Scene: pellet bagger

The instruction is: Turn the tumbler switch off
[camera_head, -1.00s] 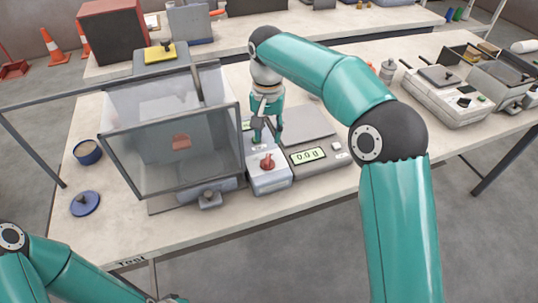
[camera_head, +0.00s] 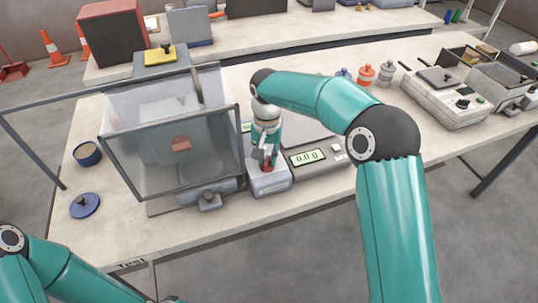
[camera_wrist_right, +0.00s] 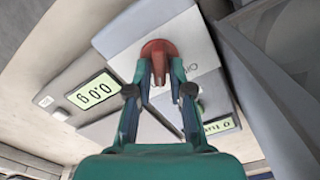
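The tumbler switch appears to be the red knob (camera_wrist_right: 159,48) on top of a light grey box (camera_head: 268,184) between the clear-walled enclosure and the scale. In the head view the knob (camera_head: 267,166) is mostly hidden by my right gripper (camera_head: 266,163), which points down over it. In the right wrist view the fingers (camera_wrist_right: 159,66) stand on either side of the knob's narrow grip. They look parted, and I cannot tell whether they touch it. My left gripper (camera_head: 172,299) barely shows at the bottom edge.
The clear-walled enclosure (camera_head: 122,143) stands close left of the grey box. A scale with a lit display (camera_head: 308,157) is close on the right. A blue cup (camera_head: 88,153) and blue lid (camera_head: 85,205) lie at the left. The table's front strip is clear.

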